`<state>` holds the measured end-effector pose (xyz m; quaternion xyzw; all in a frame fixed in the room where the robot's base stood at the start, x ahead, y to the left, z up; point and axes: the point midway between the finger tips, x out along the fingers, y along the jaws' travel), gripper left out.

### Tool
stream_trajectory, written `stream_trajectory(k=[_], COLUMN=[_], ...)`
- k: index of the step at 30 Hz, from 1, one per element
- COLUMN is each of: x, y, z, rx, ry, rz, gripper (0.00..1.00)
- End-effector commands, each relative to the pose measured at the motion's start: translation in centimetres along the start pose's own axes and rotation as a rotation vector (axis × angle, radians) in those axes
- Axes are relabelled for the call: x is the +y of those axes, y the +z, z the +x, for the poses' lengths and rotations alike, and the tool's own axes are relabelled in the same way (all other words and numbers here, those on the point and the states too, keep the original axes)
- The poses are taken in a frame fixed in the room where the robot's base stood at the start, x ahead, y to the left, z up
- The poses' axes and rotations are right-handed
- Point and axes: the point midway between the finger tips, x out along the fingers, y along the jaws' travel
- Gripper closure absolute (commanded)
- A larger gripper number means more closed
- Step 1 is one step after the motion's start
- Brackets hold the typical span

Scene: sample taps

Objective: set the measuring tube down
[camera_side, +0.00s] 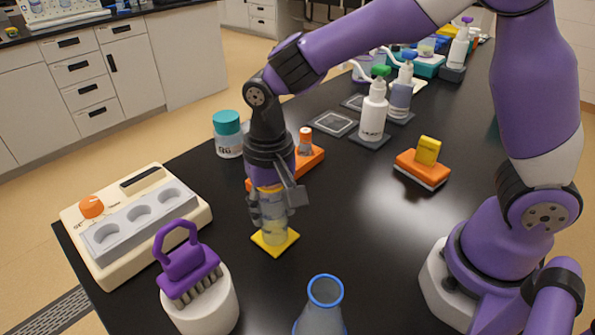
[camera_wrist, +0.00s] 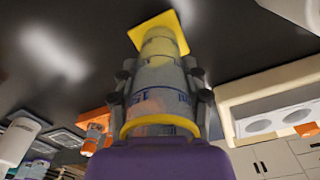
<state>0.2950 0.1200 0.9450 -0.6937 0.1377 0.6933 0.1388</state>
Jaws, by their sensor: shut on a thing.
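The measuring tube (camera_side: 272,232) is a clear cylinder with a yellow band near its top. It stands upright over the yellow square mat (camera_side: 288,244); I cannot tell whether its foot touches the mat. My gripper (camera_side: 272,208) points down and is shut around the tube's middle. In the wrist view the tube (camera_wrist: 160,75) runs between the two dark fingers of my gripper (camera_wrist: 160,85), with the yellow mat (camera_wrist: 178,28) beyond its far end. The tube's upper part is partly hidden by my gripper in the side view.
A blue-rimmed flask (camera_side: 322,318) is at the front. A teal-lidded jar (camera_side: 228,140) and orange rack (camera_side: 312,157) stand behind. Bare table lies right of the mat.

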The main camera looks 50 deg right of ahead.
Motion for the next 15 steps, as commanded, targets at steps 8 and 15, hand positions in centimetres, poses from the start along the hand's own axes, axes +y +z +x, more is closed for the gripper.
stream_trajectory(k=[8, 15], x=[0.01, 0.03], y=[-0.01, 0.01], z=[0.12, 0.33], rx=[0.0, -0.001], ry=[0.0, 0.001], rz=[0.0, 0.0], gripper=[0.86, 0.19])
